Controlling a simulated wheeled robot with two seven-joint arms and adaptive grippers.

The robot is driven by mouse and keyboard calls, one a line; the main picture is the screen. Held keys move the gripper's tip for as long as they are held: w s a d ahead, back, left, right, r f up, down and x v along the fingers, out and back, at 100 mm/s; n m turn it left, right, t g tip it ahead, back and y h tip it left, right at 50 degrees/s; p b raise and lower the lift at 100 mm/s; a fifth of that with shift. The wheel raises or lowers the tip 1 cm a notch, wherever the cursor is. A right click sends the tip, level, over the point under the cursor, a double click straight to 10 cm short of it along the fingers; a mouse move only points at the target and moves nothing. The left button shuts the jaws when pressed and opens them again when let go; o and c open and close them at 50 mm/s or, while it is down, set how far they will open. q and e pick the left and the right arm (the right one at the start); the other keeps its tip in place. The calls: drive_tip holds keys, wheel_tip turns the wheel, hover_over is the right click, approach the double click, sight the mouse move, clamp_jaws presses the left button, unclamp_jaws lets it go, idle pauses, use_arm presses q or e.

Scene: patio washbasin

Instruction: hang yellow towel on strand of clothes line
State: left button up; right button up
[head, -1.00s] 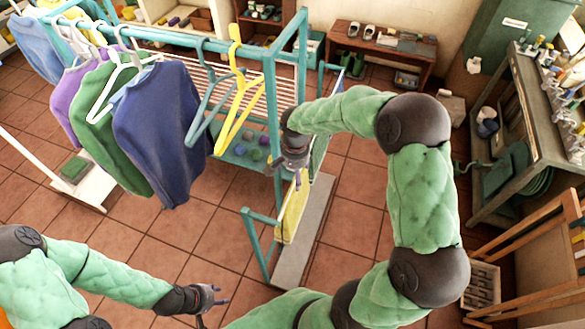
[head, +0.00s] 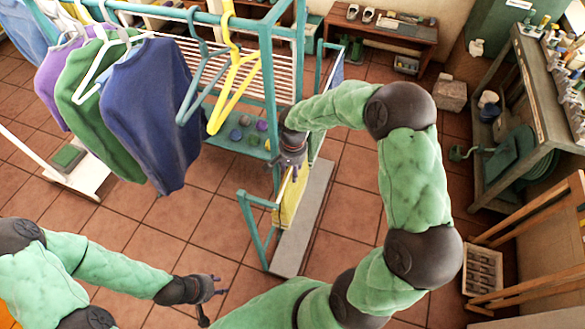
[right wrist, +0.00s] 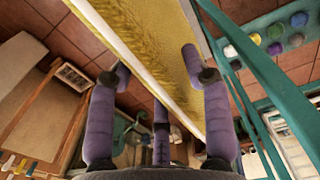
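The yellow towel (head: 289,205) hangs upright beside the teal rack's low side frame in the head view. In the right wrist view the towel (right wrist: 160,50) has a pale border and runs diagonally between my fingers. My right gripper (head: 294,168) is at the towel's upper part. In the right wrist view its purple fingers (right wrist: 157,68) are spread, one on each side of the towel, with a gap on the left. Whether the towel is resting on a strand is hidden by the gripper. My left gripper (head: 217,286) is open and empty above the floor, low in the head view.
The teal rack (head: 267,100) has pale strands (head: 165,45) behind hanging shirts. A yellow hanger (head: 232,85) and a blue hanger (head: 197,85) hang at its near end. A grey slab (head: 310,215) lies below the towel. A wooden chair (head: 535,240) stands right; tiled floor is clear centre-left.

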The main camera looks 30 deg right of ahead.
clamp_jaws()
drive_tip(key=shift+w+r+p, duration=0.15)
drive_tip(key=shift+r+p, duration=1.45)
drive_tip(key=shift+r, duration=1)
drive_tip(key=shift+w+r+p, duration=0.1)
drive_tip(key=shift+r+p, duration=1.45)
drive_tip(key=shift+r, duration=1)
wheel_tip(320, 180, up, 19)
drive_tip(key=p, duration=1.1)
drive_tip(key=shift+s+f+p, duration=0.15)
drive_tip(key=shift+s+p, duration=0.1)
drive_tip(key=shift+p, duration=0.15)
drive_tip(key=s+d+r+b, duration=0.1)
drive_tip(key=s+d, duration=1)
drive_tip(key=s, duration=0.2)
